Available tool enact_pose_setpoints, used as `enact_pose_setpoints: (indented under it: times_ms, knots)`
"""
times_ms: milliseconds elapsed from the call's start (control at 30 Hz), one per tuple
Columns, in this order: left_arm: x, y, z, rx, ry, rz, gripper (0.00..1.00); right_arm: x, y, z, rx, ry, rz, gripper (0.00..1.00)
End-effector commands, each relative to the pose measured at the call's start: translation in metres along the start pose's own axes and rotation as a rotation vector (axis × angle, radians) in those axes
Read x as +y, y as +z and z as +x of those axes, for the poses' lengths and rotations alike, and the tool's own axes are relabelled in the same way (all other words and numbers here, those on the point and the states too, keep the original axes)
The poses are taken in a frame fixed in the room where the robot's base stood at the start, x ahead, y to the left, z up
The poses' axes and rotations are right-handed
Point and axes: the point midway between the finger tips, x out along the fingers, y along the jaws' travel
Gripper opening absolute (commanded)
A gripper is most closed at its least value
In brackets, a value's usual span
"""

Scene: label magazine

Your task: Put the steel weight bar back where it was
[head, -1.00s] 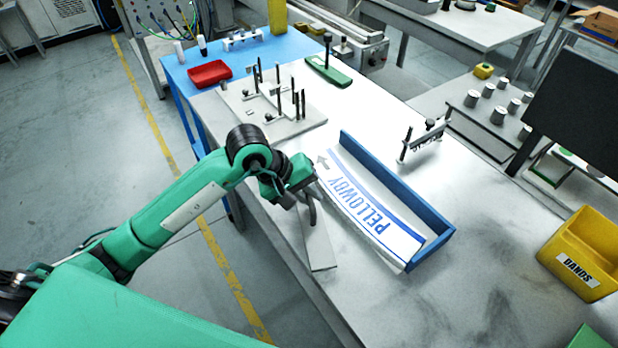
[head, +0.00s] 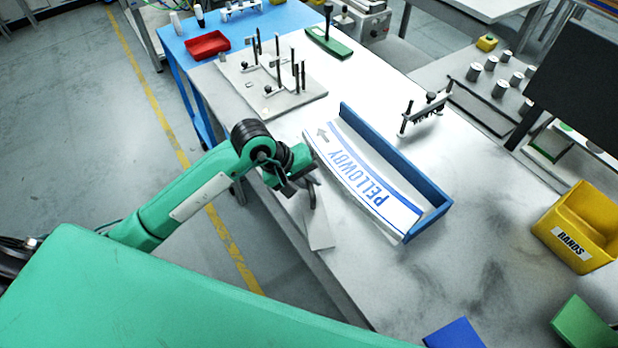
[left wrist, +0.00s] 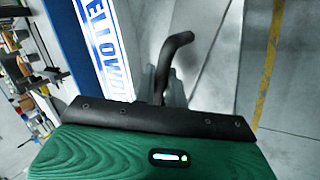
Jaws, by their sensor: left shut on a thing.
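The steel weight bar (head: 319,228) is a flat grey bar with a dark bent handle (head: 312,192). It is near the table's front edge, beside the open side of the blue-walled tray (head: 395,178). I cannot tell whether it touches the tabletop. My left gripper (head: 306,180) is shut on the handle. In the left wrist view the handle (left wrist: 178,50) rises between the finger tips (left wrist: 163,88). The tray holds white label strips (head: 365,185) printed PELLOWBY in blue. No weight lies on the strips. My right gripper is out of view.
A pegged plate (head: 265,92), a red bin (head: 207,45) and a green stand (head: 328,44) are at the back. A small rack (head: 427,108) stands right of the tray. A yellow BANDS bin (head: 580,225) is at the right. Bare table lies between tray and bin.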

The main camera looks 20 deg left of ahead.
Motion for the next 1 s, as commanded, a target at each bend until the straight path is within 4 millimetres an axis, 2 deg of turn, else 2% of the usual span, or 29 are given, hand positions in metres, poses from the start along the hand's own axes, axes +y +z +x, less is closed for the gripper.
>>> enact_pose_setpoints:
  times_ms: [33,67,167,567,600,767,1000]
  knots:
    - [0.001,-0.001,0.0,0.003,0.005,0.003,0.0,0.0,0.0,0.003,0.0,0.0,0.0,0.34]
    - [-0.001,0.0,0.002,0.001,0.0,0.001,0.14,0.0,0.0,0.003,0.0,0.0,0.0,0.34]
    - [-0.001,0.0,0.001,0.0,0.0,0.0,0.34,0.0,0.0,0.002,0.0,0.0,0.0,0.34]
    - [0.002,0.0,-0.003,0.0,0.0,-0.001,0.34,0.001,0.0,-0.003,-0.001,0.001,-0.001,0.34]
    - [0.0,-0.001,-0.006,0.003,0.0,0.002,0.34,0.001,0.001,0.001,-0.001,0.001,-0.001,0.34]
    - [-0.001,-0.001,-0.033,0.005,-0.001,0.005,0.34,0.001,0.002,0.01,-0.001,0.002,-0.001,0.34]
    - [-0.001,-0.001,-0.083,0.006,-0.001,0.003,0.34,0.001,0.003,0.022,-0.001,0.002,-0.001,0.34]
